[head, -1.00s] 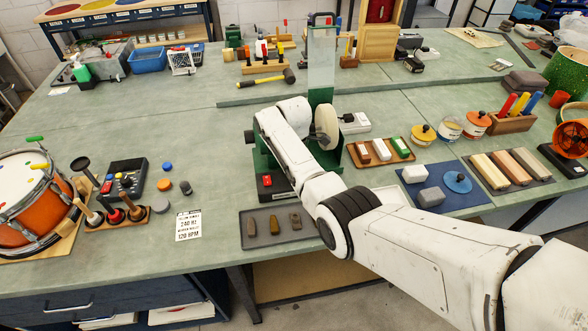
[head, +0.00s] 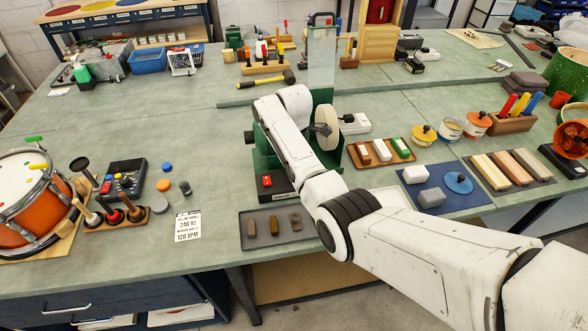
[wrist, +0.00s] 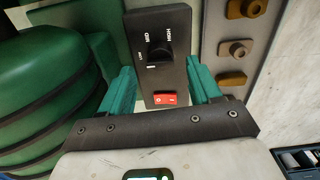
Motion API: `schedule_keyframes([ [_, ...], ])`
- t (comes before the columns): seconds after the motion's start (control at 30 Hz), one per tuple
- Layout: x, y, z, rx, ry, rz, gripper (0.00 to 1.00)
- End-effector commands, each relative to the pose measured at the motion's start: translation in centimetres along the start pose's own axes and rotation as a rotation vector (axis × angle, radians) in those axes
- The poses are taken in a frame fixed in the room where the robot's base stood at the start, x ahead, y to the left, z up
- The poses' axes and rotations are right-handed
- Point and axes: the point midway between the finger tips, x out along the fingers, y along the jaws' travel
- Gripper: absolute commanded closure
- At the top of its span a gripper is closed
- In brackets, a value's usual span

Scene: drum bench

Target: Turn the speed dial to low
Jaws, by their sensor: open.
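In the wrist view, the speed dial (wrist: 160,50) is a black knob on a dark control box (wrist: 158,20), with LOW, MID and HIGH printed around it. A small white mark shows beside the knob on its near side; I cannot tell for sure which setting the knob points to. A red switch (wrist: 165,99) sits on the box nearer the camera. My gripper (wrist: 159,68) is open, its teal fingers to either side of the box, with nothing between them clearly gripped. In the head view, the box's red switch (head: 267,181) shows, but my arm hides the gripper.
A green grinder with a pale wheel (head: 327,117) and clear shield (head: 321,60) stands by my arm. A tray of shaped pieces (head: 258,240) lies in front. Left are mallets (head: 115,214) and a drum (head: 22,205); right is a wooden tray (head: 398,158).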

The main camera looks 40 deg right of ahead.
Motion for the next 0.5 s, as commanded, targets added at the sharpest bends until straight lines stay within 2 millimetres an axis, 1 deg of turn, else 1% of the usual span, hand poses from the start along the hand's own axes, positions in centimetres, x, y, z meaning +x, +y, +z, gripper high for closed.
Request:
schedule_keyframes([
  [0.03, -1.1, 0.1, -0.1, 0.0, 0.001, 0.005, 0.37],
  [0.1, -2.5, 0.1, -0.1, -0.001, 0.001, 0.006, 0.37],
  [0.3, -5.8, 0.1, -0.1, -0.001, 0.001, 0.005, 0.37],
  [0.4, -6.8, 0.1, -0.1, -0.001, 0.0, 0.004, 0.37],
  [0.5, -7.4, 0.1, 0.0, -0.001, 0.0, 0.002, 0.37],
])
